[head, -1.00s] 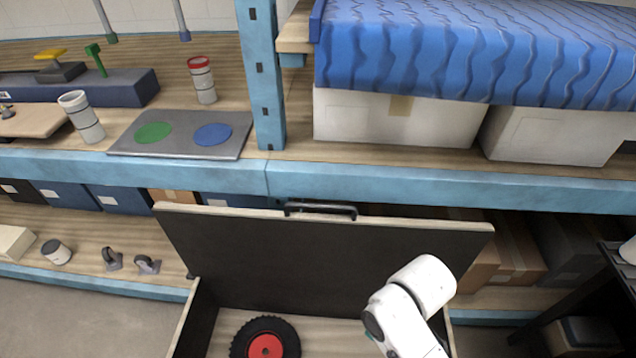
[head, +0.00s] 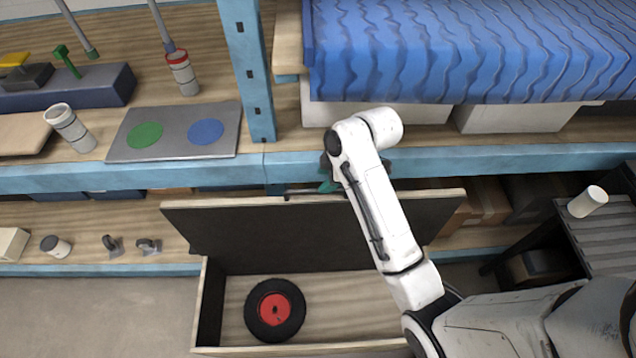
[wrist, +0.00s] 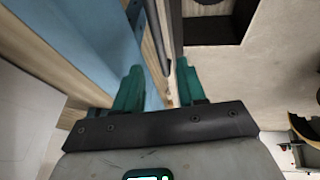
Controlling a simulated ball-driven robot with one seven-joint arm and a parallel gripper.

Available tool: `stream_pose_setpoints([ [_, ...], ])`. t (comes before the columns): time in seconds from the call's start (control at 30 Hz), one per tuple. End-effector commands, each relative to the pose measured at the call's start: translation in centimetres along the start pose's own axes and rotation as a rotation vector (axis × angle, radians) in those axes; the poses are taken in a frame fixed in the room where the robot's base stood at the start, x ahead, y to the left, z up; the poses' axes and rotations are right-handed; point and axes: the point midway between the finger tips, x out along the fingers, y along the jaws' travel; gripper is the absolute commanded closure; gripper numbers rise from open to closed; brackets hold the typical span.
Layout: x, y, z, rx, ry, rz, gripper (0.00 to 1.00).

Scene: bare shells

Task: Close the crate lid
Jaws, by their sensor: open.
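The crate lid (head: 260,235) stands raised at the back of the crate (head: 212,300), its dark inner face toward me. A dark handle (head: 300,191) sits at its top edge, partly hidden by my arm. My gripper (head: 329,183) is at the lid's top edge beside the handle, mostly hidden behind my wrist. In the wrist view my gripper's teal fingers (wrist: 160,88) are apart, with the lid edge and a dark bar, likely the handle, running near the gap. I cannot tell whether they touch. A black wheel with a red hub (head: 275,309) lies in the crate.
A blue shelf beam (head: 130,176) runs close behind the lid; it fills the left of the wrist view (wrist: 95,35). A blue upright (head: 247,80) and white boxes (head: 510,118) stand above. A dark rack (head: 600,240) with a white cup (head: 587,201) is at right.

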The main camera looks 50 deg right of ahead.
Motion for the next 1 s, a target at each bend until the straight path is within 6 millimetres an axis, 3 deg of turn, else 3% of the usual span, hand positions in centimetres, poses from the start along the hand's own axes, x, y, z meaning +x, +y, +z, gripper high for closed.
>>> stream_pose_setpoints([
  [0.3,4.5,0.0,0.0,0.0,-0.002,-0.002,0.6],
  [0.73,5.5,0.0,0.0,0.0,-0.001,0.0,0.6],
  [1.0,5.5,0.0,0.0,0.001,-0.001,0.0,0.86],
])
